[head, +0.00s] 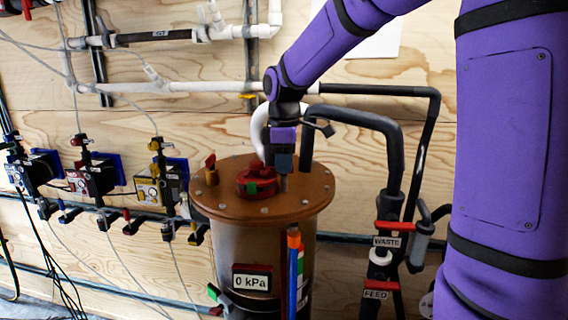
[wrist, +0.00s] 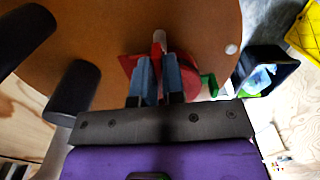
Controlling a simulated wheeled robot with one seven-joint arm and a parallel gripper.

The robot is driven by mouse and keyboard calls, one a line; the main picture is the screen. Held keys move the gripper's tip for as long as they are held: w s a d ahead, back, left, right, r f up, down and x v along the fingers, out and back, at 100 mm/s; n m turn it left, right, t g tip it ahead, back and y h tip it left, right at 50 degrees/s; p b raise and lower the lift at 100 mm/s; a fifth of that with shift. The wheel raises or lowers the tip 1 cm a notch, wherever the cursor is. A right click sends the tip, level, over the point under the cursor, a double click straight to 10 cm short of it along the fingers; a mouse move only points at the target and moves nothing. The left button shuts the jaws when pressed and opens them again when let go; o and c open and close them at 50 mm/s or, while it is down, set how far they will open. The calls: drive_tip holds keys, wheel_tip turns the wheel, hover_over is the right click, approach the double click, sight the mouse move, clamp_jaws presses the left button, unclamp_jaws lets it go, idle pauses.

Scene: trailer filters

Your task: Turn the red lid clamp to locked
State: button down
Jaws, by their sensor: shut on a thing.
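The red lid clamp (head: 258,175) sits on top of the round copper-brown vessel lid (head: 220,208). It has a green tab (head: 252,188) on its front side. My gripper (head: 283,168) reaches down from above at the clamp's right side. In the wrist view my gripper's two blue-grey fingers (wrist: 160,68) stand close together with the red clamp (wrist: 128,64) showing on both sides. My gripper is shut on the clamp, though the gripped part is mostly hidden by the fingers. A pale pin shows at the fingertips. I cannot read a lock mark.
Dark curved pipes (head: 352,116) rise right of my gripper. A brown fitting with a red top (head: 211,170) stands on the lid's left. The vessel carries a "0 kPa" display (head: 252,281). Red-handled WASTE (head: 387,241) and FEED (head: 376,294) valves are at right. Pumps line the left wall.

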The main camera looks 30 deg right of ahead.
drive_tip(key=c, duration=1.2)
unclamp_jaws()
wheel_tip(320, 180, up, 11)
drive_tip(key=shift+f, duration=0.1)
drive_tip(key=s+f+m+t, duration=0.1)
drive_tip(key=s+m, duration=0.3)
drive_tip(key=s, duration=0.4)
drive_tip(key=s+d+f+m+t, duration=0.1)
drive_tip(key=s+f+m+t, duration=0.1)
drive_tip(key=s, duration=0.7)
drive_tip(key=s+f+m+t, duration=0.2)
drive_tip(key=s+m, duration=0.4)
drive_tip(key=s, duration=0.3)
drive_tip(key=shift+d+f, duration=0.15)
drive_tip(key=shift+f, duration=0.25)
